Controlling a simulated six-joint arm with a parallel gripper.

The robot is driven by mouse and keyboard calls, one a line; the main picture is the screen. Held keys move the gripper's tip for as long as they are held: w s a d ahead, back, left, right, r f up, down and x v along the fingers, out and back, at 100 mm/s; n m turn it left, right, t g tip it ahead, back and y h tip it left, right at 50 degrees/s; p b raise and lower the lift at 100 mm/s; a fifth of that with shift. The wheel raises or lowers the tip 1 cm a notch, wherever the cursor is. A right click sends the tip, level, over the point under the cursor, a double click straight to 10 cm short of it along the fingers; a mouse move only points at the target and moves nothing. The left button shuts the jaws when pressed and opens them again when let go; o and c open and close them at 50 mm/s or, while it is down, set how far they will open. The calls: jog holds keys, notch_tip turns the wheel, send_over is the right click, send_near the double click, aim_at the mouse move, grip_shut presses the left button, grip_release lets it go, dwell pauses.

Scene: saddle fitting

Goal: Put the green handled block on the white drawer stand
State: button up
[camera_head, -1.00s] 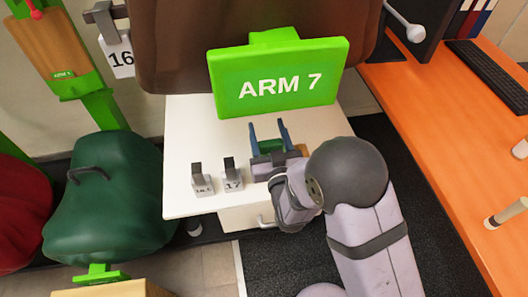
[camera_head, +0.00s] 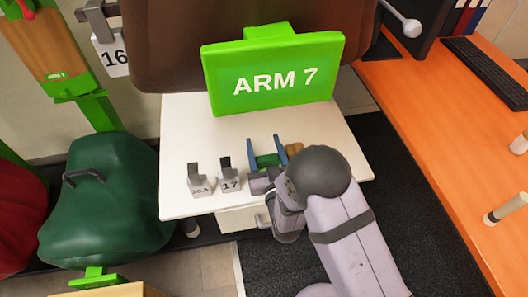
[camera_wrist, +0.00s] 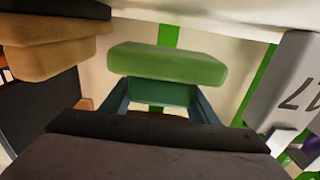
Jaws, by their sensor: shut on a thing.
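The green handled block (camera_head: 268,161) is between the two blue fingers of my gripper (camera_head: 266,150), over the front part of the white drawer stand (camera_head: 185,125). My gripper is shut on it. In the wrist view the green block (camera_wrist: 168,64) shows a wide slab with a narrower part between the fingers (camera_wrist: 160,103). The slab is close to the white surface at the top of that view. I cannot tell whether they touch. My arm hides part of the block and the stand's front right.
Two grey handled blocks, one marked 17 (camera_head: 230,181) and another (camera_head: 201,184), stand just left of my gripper. A tan block (camera_head: 294,148) is close on its right. A green ARM 7 sign (camera_head: 274,72) stands behind. The stand's left top is clear.

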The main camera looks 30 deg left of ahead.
aim_at(267, 163)
jog(key=shift+f, duration=1.65)
jog(key=shift+f+b, duration=0.1)
jog(key=shift+b, duration=0.2)
jog(key=o, duration=1.2)
jog(key=shift+c, duration=0.2)
jog(key=shift+v, duration=3.8)
jog(key=shift+w+r, duration=0.1)
jog(key=shift+r, duration=0.2)
